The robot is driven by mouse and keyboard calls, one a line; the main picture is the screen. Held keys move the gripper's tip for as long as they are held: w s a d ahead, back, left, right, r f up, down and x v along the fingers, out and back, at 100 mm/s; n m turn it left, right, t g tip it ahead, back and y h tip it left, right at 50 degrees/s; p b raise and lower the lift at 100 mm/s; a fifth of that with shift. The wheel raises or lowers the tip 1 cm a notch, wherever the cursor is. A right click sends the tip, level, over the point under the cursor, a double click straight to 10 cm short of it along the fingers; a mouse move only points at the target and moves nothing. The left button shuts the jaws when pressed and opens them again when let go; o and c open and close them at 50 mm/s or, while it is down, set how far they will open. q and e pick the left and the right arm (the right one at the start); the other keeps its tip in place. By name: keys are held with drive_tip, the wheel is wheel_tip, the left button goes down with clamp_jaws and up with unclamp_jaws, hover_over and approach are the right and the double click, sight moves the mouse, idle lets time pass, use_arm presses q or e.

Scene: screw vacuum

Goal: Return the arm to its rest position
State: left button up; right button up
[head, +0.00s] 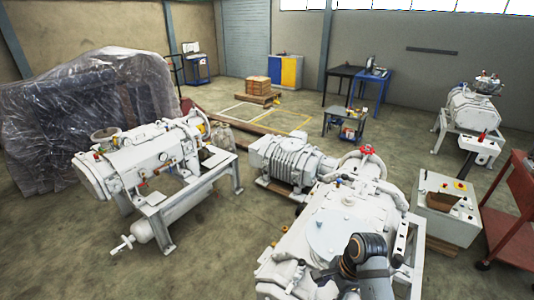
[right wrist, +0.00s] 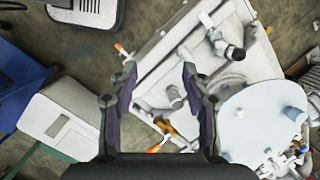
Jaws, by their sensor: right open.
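My right gripper (right wrist: 159,78) shows in the right wrist view with its two dark fingers spread apart and nothing between them. Beyond the fingers is a white machine (right wrist: 205,60) with pipe fittings and orange-handled valves; the gap between it and the fingers is hard to judge. In the head view a dark and grey part of my arm rises at the bottom right, in front of the large white vacuum machine (head: 318,232). The gripper itself cannot be made out there. My left gripper is in neither view.
Another white machine (head: 150,160) on a frame stands at left. Open floor (head: 235,235) lies between the machines.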

drive_tip(key=s+d+n+t+h, duration=0.3)
drive_tip(key=s+d+n, duration=0.4)
drive_tip(key=s+n, duration=0.7)
wheel_tip(320, 180, down, 33)
drive_tip(key=d+n+g+b, duration=0.1)
drive_tip(key=d+n+b, duration=0.15)
drive_tip(key=b, duration=0.45)
use_arm(q)
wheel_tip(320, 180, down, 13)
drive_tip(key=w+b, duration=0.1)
drive_tip(key=b, duration=0.4)
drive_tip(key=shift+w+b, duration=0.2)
drive_tip(key=shift+b, duration=0.2)
use_arm(e)
drive_tip(key=s+d+f+g, duration=0.1)
drive_tip(key=s+f, duration=1.7)
drive_tip(key=f, duration=0.4)
drive_tip(key=shift+s+d+f, duration=0.2)
drive_tip(key=shift+s+f, duration=0.05)
drive_tip(key=shift+f, duration=0.1)
